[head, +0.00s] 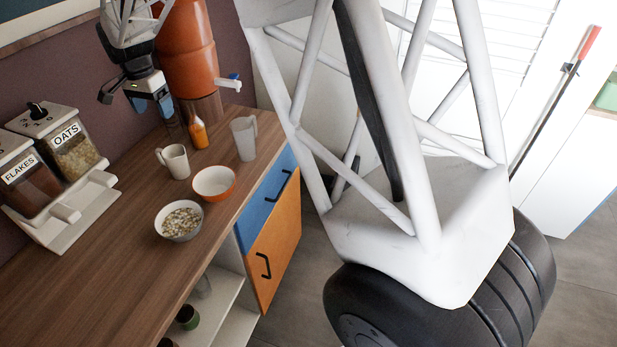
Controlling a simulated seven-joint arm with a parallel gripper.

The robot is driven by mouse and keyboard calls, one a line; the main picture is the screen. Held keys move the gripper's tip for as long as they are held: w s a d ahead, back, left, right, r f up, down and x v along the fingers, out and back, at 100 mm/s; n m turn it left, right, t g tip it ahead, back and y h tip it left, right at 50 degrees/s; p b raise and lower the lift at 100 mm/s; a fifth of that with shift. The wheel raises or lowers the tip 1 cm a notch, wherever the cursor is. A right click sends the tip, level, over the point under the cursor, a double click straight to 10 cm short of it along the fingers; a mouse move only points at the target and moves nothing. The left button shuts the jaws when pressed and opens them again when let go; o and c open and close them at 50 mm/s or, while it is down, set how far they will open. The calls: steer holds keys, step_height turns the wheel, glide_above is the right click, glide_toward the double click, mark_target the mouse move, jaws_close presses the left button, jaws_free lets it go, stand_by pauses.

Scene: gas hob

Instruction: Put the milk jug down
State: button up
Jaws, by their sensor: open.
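Two vessels could be the milk jug, and I cannot tell which is meant. A cream jug with a handle (174,161) stands upright on the wooden counter. A pale grey, taller jug with a handle (244,138) stands upright to its right, near the counter's edge. My gripper (137,100) is at the upper left, above the back of the counter. It is open, with nothing visible between its fingers. It is apart from both jugs.
An orange bottle (198,132) stands between the jugs, before a large orange dispenser (188,50) with a tap. A white-and-orange bowl (214,181) and a bowl of cereal (180,220) stand in front. Flakes and oats dispensers (66,140) are left. The front counter (120,290) is clear.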

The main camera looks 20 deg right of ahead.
steer(key=s+d+r+n, duration=0.1)
steer(key=s+d+r, duration=0.2)
steer(key=s+d, duration=0.3)
steer(key=s+d+r+n+t, duration=0.1)
steer(key=s+d+r+n, duration=0.2)
steer(key=s, duration=0.5)
steer(key=s+d+r, duration=0.3)
steer(key=s+d, duration=0.3)
steer(key=s, duration=0.1)
steer(key=s+d+f+n, duration=0.1)
steer(key=s+d, duration=0.1)
steer(key=s, duration=0.6)
steer(key=s+d+f+n+t, duration=0.1)
steer(key=s+d+f+n, duration=0.1)
steer(key=s, duration=0.6)
steer(key=s+d+f+n, duration=0.1)
steer(key=s+d, duration=0.3)
steer(key=s, duration=0.4)
steer(key=shift+s+d+f+t, duration=0.15)
steer(key=shift+f+t, duration=0.1)
steer(key=shift+t, duration=0.05)
